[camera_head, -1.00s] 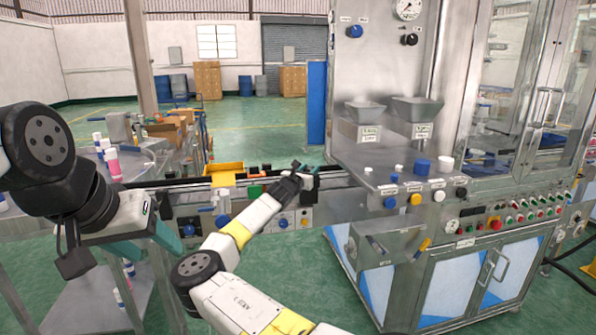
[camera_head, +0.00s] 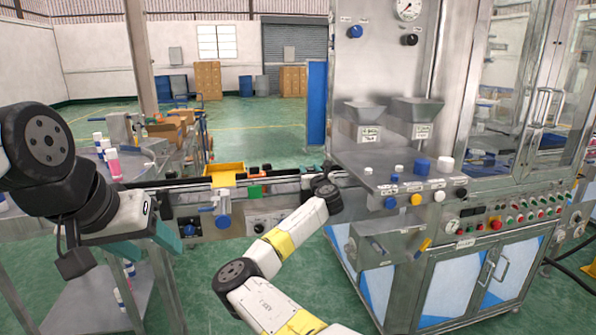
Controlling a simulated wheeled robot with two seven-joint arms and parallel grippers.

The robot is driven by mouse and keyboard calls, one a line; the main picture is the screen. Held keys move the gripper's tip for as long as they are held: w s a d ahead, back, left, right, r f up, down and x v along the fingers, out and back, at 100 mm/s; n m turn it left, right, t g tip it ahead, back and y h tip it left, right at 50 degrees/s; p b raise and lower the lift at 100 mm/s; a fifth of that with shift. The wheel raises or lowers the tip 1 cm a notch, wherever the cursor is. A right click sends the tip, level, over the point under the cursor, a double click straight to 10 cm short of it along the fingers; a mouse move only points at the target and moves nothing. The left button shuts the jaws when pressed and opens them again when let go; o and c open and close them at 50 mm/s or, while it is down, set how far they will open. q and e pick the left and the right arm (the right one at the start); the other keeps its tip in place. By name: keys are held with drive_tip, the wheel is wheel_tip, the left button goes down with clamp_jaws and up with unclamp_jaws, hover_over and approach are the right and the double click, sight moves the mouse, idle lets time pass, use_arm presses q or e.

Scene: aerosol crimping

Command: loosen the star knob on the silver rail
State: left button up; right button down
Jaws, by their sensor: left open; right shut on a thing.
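The silver rail (camera_head: 285,181) runs along the conveyor to the left of the filling machine. My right gripper (camera_head: 328,168) is at the rail's right end, shut on the star knob. The dark wrist in front hides most of its jaws and the knob itself, so the knob's shape and how far it is turned cannot be seen. My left gripper (camera_head: 150,245) is open and empty at the left, its teal fingers low in front of the conveyor, well away from the rail's right end.
The steel machine (camera_head: 385,160) with hoppers, caps and buttons stands right of my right gripper. A side table with bottles (camera_head: 112,160) is at the left.

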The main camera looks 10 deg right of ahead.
drive_tip(key=shift+f+n+y, duration=0.1)
drive_tip(key=shift+n+y, duration=0.5)
drive_tip(key=shift+y, duration=0.3)
drive_tip(key=c, duration=0.9)
unclamp_jaws()
drive_tip(key=s, duration=0.7)
drive_tip(key=shift+s+d, duration=0.35)
